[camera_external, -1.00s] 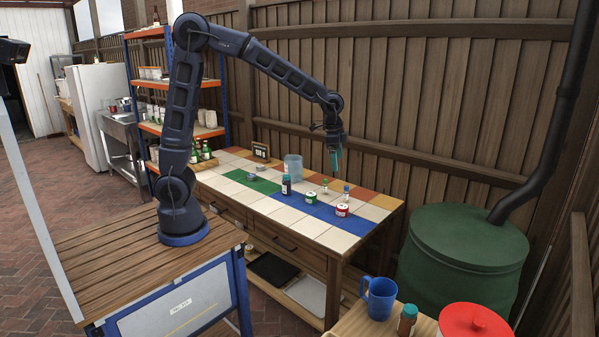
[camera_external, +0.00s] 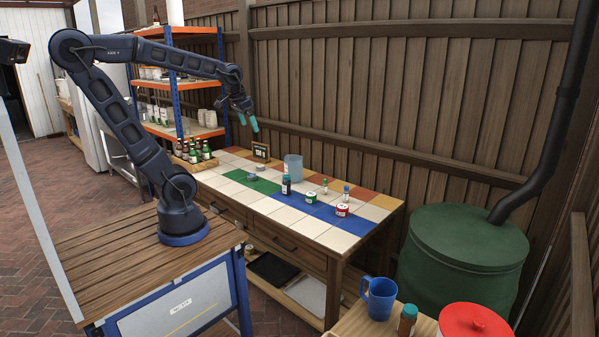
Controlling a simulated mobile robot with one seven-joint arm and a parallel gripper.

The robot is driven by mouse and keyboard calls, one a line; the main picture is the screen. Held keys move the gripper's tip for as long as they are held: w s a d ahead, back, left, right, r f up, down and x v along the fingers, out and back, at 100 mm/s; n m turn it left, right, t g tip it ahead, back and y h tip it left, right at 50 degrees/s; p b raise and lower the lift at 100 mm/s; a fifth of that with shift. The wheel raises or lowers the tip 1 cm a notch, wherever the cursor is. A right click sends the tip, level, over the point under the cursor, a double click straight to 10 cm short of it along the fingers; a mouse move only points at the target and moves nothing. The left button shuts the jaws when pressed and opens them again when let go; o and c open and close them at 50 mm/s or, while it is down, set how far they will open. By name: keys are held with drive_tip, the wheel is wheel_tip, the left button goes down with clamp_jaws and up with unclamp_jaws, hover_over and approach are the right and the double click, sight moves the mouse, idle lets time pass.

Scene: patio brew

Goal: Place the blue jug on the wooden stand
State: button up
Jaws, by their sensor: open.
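A solid blue jug (camera_external: 379,299) with a handle stands upright at the bottom right. It rests on a light wooden surface (camera_external: 352,323), cut off by the picture's lower edge; I cannot tell if this is the wooden stand. A translucent pale-blue container (camera_external: 293,168) stands towards the back of the tiled table. My gripper (camera_external: 248,125), with teal fingertips, is open and empty. It hangs in the air above the table's back left part, well away from the blue jug and touching nothing.
A brown bottle (camera_external: 407,319) and a red lid (camera_external: 474,321) are near the jug. A crate of bottles (camera_external: 197,162) stands left. The table's front is clear.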

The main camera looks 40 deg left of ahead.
drive_tip(key=s+a+f+n, duration=0.1)
drive_tip(key=s+a+n, duration=0.2)
drive_tip(key=s+a, duration=0.2)
drive_tip(key=shift+s+a+f+t+y, duration=0.3)
drive_tip(key=shift+s+a, duration=0.1)
drive_tip(key=shift+s, duration=1)
